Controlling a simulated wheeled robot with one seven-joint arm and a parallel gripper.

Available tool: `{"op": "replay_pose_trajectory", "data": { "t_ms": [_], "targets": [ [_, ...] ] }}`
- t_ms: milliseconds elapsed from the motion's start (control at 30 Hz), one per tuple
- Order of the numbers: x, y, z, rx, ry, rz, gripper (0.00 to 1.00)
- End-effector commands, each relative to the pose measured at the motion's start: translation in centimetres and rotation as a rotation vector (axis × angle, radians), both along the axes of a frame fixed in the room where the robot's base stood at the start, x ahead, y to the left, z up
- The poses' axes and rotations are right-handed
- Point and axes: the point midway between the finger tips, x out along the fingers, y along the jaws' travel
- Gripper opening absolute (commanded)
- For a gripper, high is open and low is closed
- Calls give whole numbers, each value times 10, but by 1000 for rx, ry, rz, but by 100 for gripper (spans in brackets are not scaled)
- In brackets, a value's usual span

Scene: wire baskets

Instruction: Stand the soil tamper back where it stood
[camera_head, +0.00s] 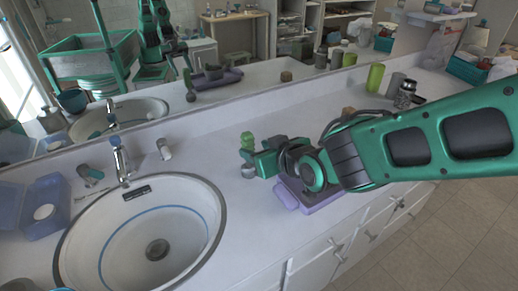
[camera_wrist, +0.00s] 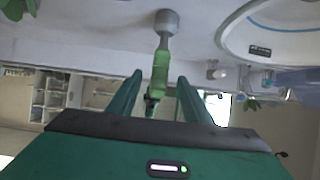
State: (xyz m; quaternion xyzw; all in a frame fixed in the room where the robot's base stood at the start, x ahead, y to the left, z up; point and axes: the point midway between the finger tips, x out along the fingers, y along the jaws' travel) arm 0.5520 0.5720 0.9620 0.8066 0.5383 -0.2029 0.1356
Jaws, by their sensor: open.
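The soil tamper has a green handle (camera_head: 247,141) and a grey round foot (camera_head: 248,171). It appears to stand upright on the white counter, to the right of the sink. My gripper (camera_head: 256,161) is low over the counter at the tamper and hides its middle in the head view. In the wrist view the tamper's green handle (camera_wrist: 160,68) shows between my two spread fingers (camera_wrist: 159,82), with a visible gap on each side. Its grey foot (camera_wrist: 167,21) shows beyond the fingertips. My gripper is open.
A purple tray (camera_head: 322,197) lies under my wrist near the counter's front edge. The sink (camera_head: 190,235) is on the left, with a tap (camera_head: 120,160) and a blue box (camera_head: 45,222). A green cup (camera_head: 375,78) and jar (camera_head: 404,95) stand at the back right. The mirror runs behind.

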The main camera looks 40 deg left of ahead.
Motion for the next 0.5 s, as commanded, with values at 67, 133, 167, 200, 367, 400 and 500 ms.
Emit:
{"op": "replay_pose_trajectory", "data": {
  "t_ms": [67,133,167,200,367,400,500],
  "targets": [
    [-1,-2,1,0,0,0,45],
    [-2,-4,2,0,0,0,45],
    [-2,-5,3,0,0,0,45],
    [-3,-6,3,0,0,0,45],
    [-4,-11,6,0,0,0,45],
    [-5,-12,7,0,0,0,45],
    [-6,-14,9,0,0,0,45]
  ]
}}
